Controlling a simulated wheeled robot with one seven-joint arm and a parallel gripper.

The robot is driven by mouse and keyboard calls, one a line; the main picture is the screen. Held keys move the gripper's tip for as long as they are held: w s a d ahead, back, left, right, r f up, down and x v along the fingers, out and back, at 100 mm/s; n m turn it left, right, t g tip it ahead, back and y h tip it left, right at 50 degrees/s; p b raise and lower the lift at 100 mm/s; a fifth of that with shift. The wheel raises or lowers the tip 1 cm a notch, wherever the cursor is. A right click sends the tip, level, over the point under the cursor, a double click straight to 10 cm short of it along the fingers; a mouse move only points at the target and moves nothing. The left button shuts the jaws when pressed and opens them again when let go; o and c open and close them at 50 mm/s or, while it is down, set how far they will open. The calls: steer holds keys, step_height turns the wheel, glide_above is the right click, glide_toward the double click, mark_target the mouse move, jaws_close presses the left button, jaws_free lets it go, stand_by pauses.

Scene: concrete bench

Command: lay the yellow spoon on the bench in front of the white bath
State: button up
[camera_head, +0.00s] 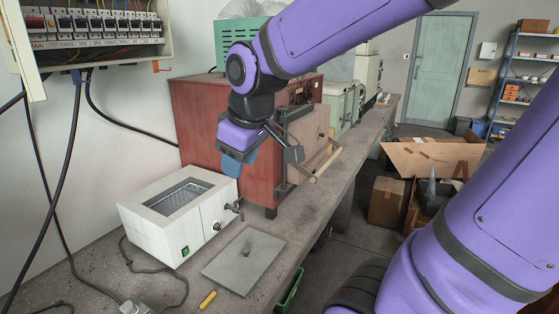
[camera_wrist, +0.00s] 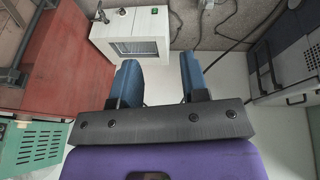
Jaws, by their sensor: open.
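The white bath (camera_head: 172,238) stands on the bench (camera_head: 95,272) at the left, with a recessed basin on top and a tap on its right end. It also shows at the top of the wrist view (camera_wrist: 108,32). A small yellow object (camera_head: 207,300) with a thin end lies on the bench near the bottom edge; it is too small to tell whether it is the spoon. My gripper (camera_head: 236,168) is above and behind the bath's right end, in front of the red cabinet. In the wrist view its blue fingers (camera_wrist: 160,64) are apart with nothing between them.
The red cabinet (camera_head: 190,110) stands behind. Dark cables (camera_head: 130,262) run along the left. An open cardboard box (camera_head: 435,155) is on the floor at right.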

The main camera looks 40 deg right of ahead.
steer(key=s+r+m+t, duration=0.1)
steer(key=s+r+m, duration=0.2)
steer(key=s, duration=0.7)
steer(key=shift+s+d+m, duration=0.15)
steer(key=shift+d+m, duration=0.15)
steer(key=shift+m, duration=0.5)
